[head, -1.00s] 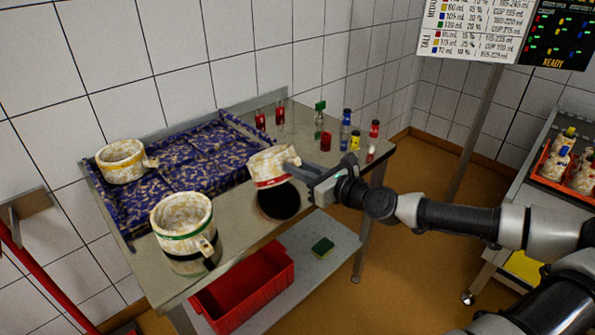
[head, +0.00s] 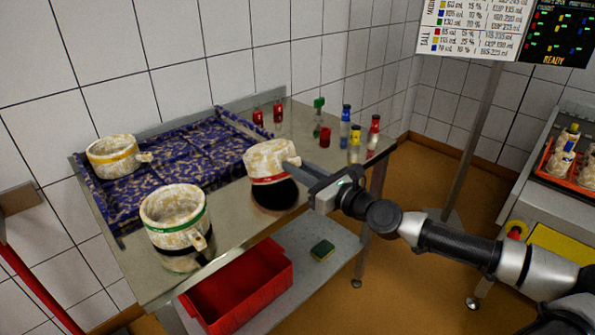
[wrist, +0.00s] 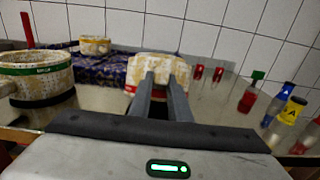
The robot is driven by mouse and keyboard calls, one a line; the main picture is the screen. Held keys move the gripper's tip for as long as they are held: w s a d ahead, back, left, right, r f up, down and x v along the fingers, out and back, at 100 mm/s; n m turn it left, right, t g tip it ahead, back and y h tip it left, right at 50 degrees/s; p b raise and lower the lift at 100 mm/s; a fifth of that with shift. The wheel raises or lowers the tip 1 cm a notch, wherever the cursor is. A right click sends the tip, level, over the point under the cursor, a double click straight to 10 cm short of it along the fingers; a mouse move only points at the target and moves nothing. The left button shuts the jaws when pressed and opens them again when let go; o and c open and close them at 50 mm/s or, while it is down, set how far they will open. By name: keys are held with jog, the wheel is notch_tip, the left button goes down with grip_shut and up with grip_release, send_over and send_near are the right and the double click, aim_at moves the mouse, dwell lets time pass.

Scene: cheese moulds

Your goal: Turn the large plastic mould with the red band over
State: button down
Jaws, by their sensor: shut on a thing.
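The large off-white mould with the red band (head: 266,160) is mottled brown and held above the steel table. Its red band runs along its lower edge, and its upper face looks closed. My gripper (head: 291,162) is shut on its right side, apparently at the handle; the fingers hide the exact grip. In the wrist view the mould (wrist: 146,67) is straight ahead, between and beyond the fingertips of my gripper (wrist: 163,80), with red showing low on both sides.
A green-banded mould (head: 172,208) stands open-side up at the front left. A yellow-banded mould (head: 112,155) sits on the blue patterned cloth (head: 180,165). Several small bottles (head: 345,128) stand along the right edge. A red crate (head: 240,290) and a sponge (head: 322,250) are below.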

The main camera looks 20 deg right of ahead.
jog(key=shift+s+d+f+t+b, duration=0.1)
jog(key=shift+f+t+b, duration=0.3)
jog(key=shift+b, duration=0.8)
jog(key=c, duration=1.6)
grip_release()
jog(key=shift+o, duration=0.2)
jog(key=shift+s, duration=0.15)
jog(key=v, duration=0.6)
jog(key=shift+s+d+r, duration=0.2)
jog(key=shift+s, duration=0.15)
